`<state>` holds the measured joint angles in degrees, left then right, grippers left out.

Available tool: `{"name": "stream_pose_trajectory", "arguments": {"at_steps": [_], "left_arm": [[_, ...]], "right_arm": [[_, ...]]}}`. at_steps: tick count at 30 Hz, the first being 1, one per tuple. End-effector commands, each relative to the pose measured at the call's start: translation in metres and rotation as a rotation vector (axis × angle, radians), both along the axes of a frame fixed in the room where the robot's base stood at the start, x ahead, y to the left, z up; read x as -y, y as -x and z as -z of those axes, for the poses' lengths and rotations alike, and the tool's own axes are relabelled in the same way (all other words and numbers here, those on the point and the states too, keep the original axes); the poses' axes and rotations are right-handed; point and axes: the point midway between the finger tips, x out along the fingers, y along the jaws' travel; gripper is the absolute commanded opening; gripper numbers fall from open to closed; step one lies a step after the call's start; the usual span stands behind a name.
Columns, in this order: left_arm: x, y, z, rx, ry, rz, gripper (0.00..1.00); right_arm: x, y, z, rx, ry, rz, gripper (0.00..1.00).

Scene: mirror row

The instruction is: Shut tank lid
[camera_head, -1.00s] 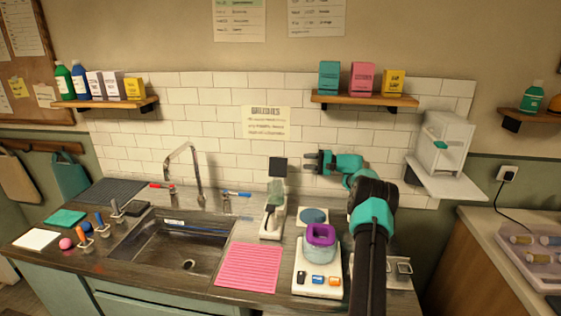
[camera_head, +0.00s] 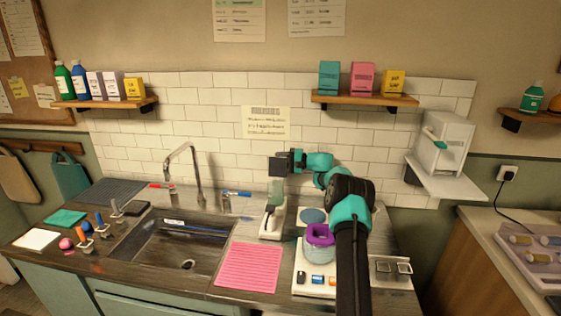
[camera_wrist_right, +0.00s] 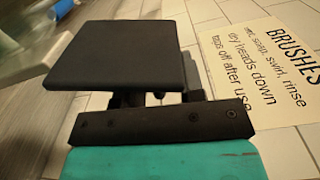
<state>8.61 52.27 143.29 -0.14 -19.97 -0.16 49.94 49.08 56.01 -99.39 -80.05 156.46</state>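The tank (camera_head: 276,195) is a small pale-green translucent vessel on a white stand behind the counter's middle. Its dark square lid (camera_head: 277,167) stands raised above it, close to the tiled wall. My right gripper (camera_head: 294,161) is at the lid's right side, touching it or very close. In the right wrist view the lid (camera_wrist_right: 125,55) is a flat black plate in front of the gripper and covers most of the fingers. Whether they are closed on anything cannot be told. My left gripper is not in view.
A white machine (camera_head: 319,280) with a purple-rimmed cup (camera_head: 320,236) sits below my right arm. A tap (camera_head: 190,165) and sink (camera_head: 165,243) lie to the left, with a pink cloth (camera_head: 248,267) in front. A wooden shelf (camera_head: 363,101) hangs above the arm.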

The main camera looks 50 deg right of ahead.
Motion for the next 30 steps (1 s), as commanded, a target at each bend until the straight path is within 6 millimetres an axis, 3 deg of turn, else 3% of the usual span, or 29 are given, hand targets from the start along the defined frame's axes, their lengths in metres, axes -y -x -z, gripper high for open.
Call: {"name": "stream_pose_trajectory", "arguments": {"at_steps": [3, 14, 30], "left_arm": [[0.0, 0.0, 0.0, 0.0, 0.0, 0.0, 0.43], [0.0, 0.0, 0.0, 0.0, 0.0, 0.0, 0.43], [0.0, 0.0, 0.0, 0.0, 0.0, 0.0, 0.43]], "right_arm": [[0.0002, 0.0003, 0.0001, 0.0, 0.0, 0.0, 0.35], [0.0003, 0.0004, 0.0008, -0.001, -0.001, 0.0, 0.01], [0.0042, 0.006, 0.0028, 0.002, 0.008, 0.007, 0.0]]}}
